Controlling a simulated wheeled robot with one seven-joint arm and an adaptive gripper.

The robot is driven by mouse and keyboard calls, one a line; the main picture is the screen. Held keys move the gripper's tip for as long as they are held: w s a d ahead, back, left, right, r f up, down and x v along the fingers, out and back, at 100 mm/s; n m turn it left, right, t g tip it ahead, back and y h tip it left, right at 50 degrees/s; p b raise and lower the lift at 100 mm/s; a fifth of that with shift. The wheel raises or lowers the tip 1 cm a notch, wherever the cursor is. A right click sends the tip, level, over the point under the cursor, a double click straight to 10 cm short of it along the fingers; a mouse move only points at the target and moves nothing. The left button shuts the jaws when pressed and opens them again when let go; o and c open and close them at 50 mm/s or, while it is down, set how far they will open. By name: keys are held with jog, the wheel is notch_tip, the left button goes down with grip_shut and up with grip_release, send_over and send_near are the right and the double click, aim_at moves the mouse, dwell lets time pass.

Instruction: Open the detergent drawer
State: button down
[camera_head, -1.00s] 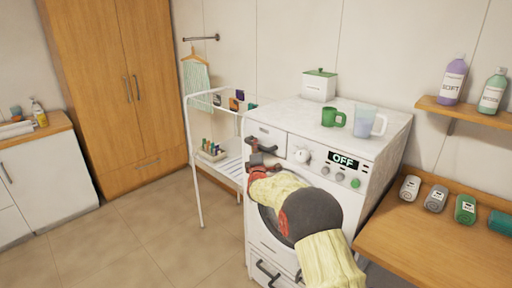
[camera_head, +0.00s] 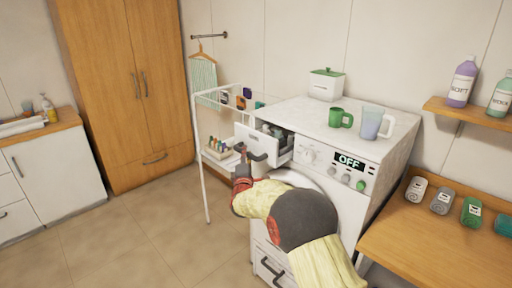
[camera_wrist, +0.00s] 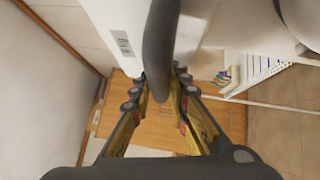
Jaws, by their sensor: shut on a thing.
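The detergent drawer (camera_head: 252,138) at the top left of the white washing machine (camera_head: 382,160) is pulled out, and its open inside shows in the head view. My gripper (camera_head: 250,163) is at the front of the drawer, shut on its dark handle. In the wrist view the curved dark handle (camera_wrist: 160,45) runs between the fingers of my gripper (camera_wrist: 160,88), beside the drawer's white labelled front (camera_wrist: 122,32). My arm hides much of the washer's round door.
A green mug (camera_head: 340,118), a clear jug (camera_head: 373,123) and a white box (camera_head: 326,84) stand on the washer. A white rack (camera_head: 203,160) with small bottles stands close on the left. A wooden table (camera_head: 430,250) is at the right. The floor in front is clear.

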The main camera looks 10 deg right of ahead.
jog(key=s+a+p, duration=0.2)
jog(key=s+a, duration=0.3)
jog(key=a, duration=0.3)
jog(key=shift+s, duration=0.4)
jog(key=shift+f, duration=0.1)
jog(key=c, duration=1.7)
grip_release()
jog(key=s, duration=0.4)
jog(key=s+a+f, duration=0.1)
jog(key=s, duration=0.6)
jog(key=shift+s+a+f, duration=0.3)
jog(key=shift+s, duration=0.05)
